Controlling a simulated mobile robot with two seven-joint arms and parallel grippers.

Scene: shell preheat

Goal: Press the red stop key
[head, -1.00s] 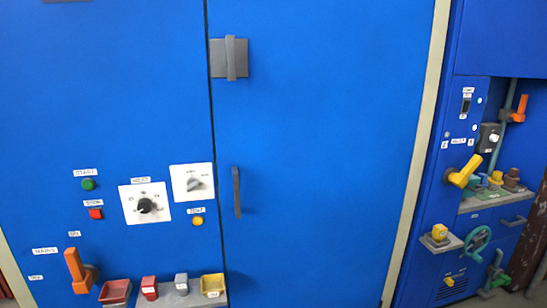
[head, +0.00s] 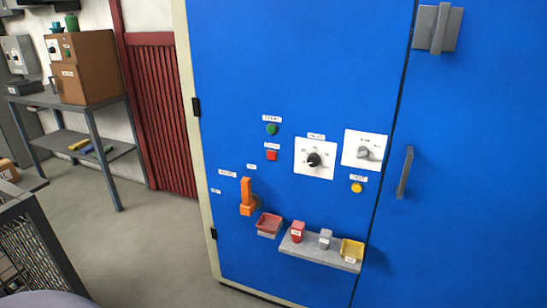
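Neither of my grippers shows in the view.
An orange lever (head: 247,196) sticks out below left of the key. Below it are a red tray (head: 269,224) and a grey shelf (head: 318,252) with small blocks and a yellow tray (head: 352,249). A grey table (head: 62,101) stands left; the floor before the cabinet looks clear.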

